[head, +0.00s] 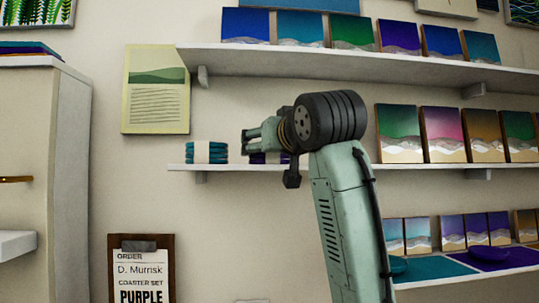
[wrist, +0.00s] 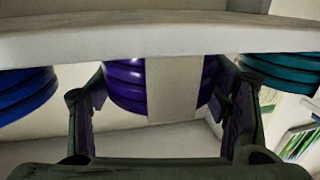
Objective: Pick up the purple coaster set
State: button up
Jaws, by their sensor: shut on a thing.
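The purple coaster set (wrist: 125,85) is a round stack with a pale band around it, between my gripper's fingers in the wrist view. In the head view, a little purple of the set (head: 257,158) shows below my gripper (head: 250,140), at the level of the middle shelf; the rest is hidden behind the gripper and arm. My gripper (wrist: 168,95) is shut on the set, one finger on each side of it. Whether the set rests on the shelf or is slightly clear of it I cannot tell.
A teal coaster set (head: 206,152) stands left on the middle shelf (head: 230,169). A blue set (wrist: 25,95) is on the other side in the wrist view. Pictures (head: 440,133) stand further right. The upper shelf (head: 330,65) overhangs. A clipboard order (head: 141,270) reads purple coaster set.

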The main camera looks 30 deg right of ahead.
jog(key=c, duration=0.5)
jog(key=shift+r, duration=0.1)
